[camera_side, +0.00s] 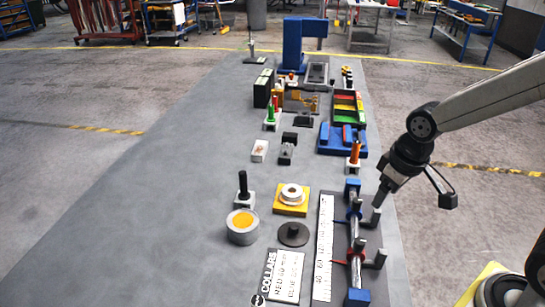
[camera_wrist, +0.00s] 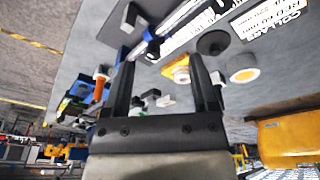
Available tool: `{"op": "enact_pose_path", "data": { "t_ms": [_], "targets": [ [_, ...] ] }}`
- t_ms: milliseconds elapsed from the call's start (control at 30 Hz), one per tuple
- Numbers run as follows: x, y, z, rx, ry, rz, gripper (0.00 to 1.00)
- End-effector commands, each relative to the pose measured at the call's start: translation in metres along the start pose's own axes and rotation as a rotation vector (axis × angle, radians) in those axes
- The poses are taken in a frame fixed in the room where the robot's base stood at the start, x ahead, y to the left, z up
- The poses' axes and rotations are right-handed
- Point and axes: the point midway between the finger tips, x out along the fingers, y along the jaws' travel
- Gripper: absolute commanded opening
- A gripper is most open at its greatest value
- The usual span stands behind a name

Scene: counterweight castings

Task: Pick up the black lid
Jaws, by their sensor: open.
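The black lid (camera_side: 293,233) is a flat dark disc with a small raised middle. It lies on the grey mat, between the yellow block and the white COLLARS sign. In the wrist view the lid (camera_wrist: 213,43) shows near the top, beyond the tip of the right finger. My gripper (camera_side: 381,200) is to the right of the lid in the side view, over the far part of the rail fixture and apart from the lid. In the wrist view my gripper (camera_wrist: 162,60) has its two dark fingers spread, with nothing held between them.
A rail fixture (camera_side: 354,238) with upright grey pegs and a white ruler strip (camera_side: 323,247) lie right of the lid. A grey cup with yellow inside (camera_side: 242,226) stands to its left. A yellow block with a white ring (camera_side: 291,196) lies behind. The mat further left is clear.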

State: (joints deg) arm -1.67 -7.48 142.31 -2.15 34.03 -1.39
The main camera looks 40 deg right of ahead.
Motion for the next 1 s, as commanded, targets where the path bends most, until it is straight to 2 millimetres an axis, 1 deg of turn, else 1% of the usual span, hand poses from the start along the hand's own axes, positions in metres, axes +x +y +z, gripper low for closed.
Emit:
{"op": "enact_pose_path", "data": {
  "t_ms": [267,467,567,767,867,1000],
  "targets": [
    [0.005,-0.011,-0.008,-0.209,-0.093,0.038,0.76],
    [0.010,-0.022,-0.018,-0.433,-0.191,0.091,0.76],
    [0.013,-0.031,-0.027,-0.595,-0.262,0.136,0.76],
    [0.019,-0.053,-0.052,-0.968,-0.431,0.276,0.76],
    [0.022,-0.067,-0.066,-1.143,-0.516,0.361,0.76],
    [0.023,-0.091,-0.086,-1.365,-0.630,0.499,0.76]
  ]
}}
